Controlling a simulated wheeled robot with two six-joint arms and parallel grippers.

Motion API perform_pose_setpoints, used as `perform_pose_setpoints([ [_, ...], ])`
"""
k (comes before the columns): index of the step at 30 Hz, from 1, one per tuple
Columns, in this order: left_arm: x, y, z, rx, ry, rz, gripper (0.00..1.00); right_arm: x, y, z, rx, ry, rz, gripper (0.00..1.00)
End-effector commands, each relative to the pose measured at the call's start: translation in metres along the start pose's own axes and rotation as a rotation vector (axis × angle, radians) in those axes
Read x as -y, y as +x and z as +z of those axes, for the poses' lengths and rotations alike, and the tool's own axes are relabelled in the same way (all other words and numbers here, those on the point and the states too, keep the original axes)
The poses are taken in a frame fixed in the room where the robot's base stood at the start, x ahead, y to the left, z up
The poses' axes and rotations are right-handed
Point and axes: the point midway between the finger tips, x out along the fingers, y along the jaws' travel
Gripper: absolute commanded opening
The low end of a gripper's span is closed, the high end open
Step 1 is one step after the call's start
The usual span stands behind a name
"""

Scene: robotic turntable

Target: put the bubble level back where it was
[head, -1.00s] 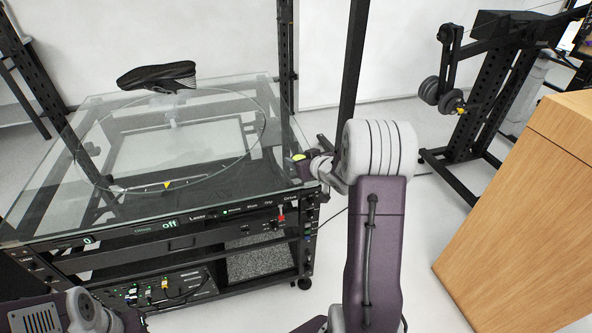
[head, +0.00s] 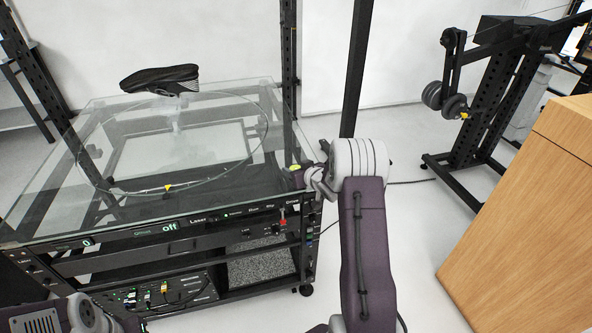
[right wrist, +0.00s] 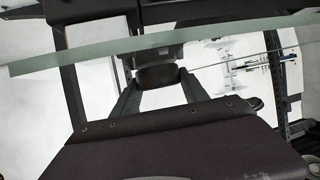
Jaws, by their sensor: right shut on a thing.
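The bubble level (head: 294,168) shows as a small yellow-green spot at the right edge of the glass top. My right gripper (head: 300,171) is shut on it. In the right wrist view, the fingers (right wrist: 158,84) close on the level's dark round body (right wrist: 157,75), near a glass edge. I cannot tell whether the level touches the glass. The turntable (head: 168,187) has a round glass disc, with a yellow triangle mark at its front rim. My left gripper is out of view; only part of my left arm shows at the lower left.
The front control panel (head: 175,226) reads "off" and has a red switch (head: 283,217). A wooden cabinet (head: 530,210) and a weight stand (head: 490,110) are to the right. Open floor lies between.

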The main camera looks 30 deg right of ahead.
Motion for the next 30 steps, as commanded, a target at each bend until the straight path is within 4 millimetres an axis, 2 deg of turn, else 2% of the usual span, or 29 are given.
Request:
perform_pose_setpoints([
  [2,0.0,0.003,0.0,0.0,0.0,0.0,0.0,0.0,0.002,0.004,0.0,0.0,0.0,0.01],
  [3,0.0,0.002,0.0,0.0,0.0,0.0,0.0,0.0,0.001,0.003,0.0,0.001,0.0,0.6],
  [5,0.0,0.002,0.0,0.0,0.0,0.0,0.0,0.0,0.001,0.003,0.001,0.0,0.0,0.73],
  [17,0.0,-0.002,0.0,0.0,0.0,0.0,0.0,0.0,-0.003,-0.002,0.001,0.0,0.0,0.73],
  [20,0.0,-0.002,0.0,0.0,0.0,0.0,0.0,-0.001,-0.019,-0.002,0.001,0.002,0.002,0.73],
  [30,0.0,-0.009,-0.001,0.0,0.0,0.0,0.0,-0.001,-0.098,-0.002,0.0,0.002,0.002,0.73],
])
